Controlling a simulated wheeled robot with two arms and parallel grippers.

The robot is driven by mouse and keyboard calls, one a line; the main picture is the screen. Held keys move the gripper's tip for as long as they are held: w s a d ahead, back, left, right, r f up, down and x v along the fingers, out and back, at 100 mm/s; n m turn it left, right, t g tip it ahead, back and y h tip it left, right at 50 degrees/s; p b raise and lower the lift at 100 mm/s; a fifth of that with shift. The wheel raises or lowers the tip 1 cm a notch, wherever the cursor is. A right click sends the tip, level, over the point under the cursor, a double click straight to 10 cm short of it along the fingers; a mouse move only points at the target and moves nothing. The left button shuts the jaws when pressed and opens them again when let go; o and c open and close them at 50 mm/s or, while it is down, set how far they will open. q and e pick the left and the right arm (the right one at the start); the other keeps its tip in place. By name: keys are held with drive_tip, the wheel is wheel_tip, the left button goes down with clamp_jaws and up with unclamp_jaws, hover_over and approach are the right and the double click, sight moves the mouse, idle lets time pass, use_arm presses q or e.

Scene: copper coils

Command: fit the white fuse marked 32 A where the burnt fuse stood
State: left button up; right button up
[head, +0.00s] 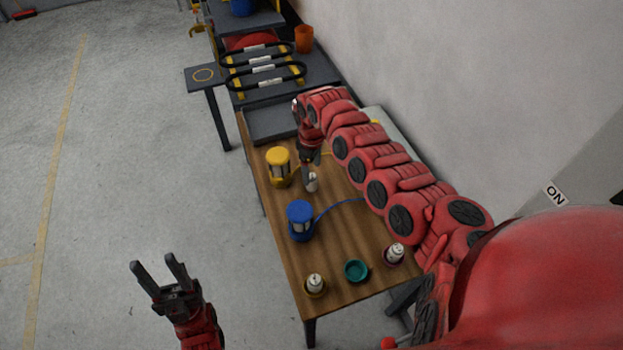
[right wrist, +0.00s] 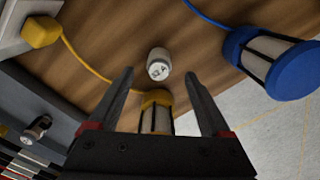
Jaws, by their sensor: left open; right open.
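A white fuse (head: 312,183) stands on the wooden table between the yellow and blue lamps. In the right wrist view this white fuse (right wrist: 158,64) has dark marking on its end, too small to read surely. My right gripper (head: 311,163) is open just above it; in the right wrist view the fuse shows between and beyond the fingertips, with nothing held. Two more white fuses stand in a brown dish (head: 316,293) and a purple dish (head: 391,261); their markings are unreadable. A teal dish (head: 356,270) is empty. My left gripper (head: 156,262) is open and empty, left of the table.
A yellow lamp (head: 279,167) and a blue lamp (head: 300,220) with cables stand close to the right gripper. A grey tray (head: 270,122) is at the table's far end. A small dark-and-light cylinder (right wrist: 36,129) lies on a grey surface in the right wrist view.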

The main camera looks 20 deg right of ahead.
sight(311, 176)
drive_tip(key=shift+f, duration=0.5)
drive_tip(key=shift+a+f+p, duration=0.1)
drive_tip(key=shift+f+p, duration=0.25)
drive_tip(key=shift+p, duration=0.05)
drive_tip(key=shift+w+f, duration=0.15)
drive_tip(key=shift+f, duration=1.95)
drive_tip(key=shift+c, duration=0.4)
clamp_jaws()
drive_tip(key=shift+r, duration=0.1)
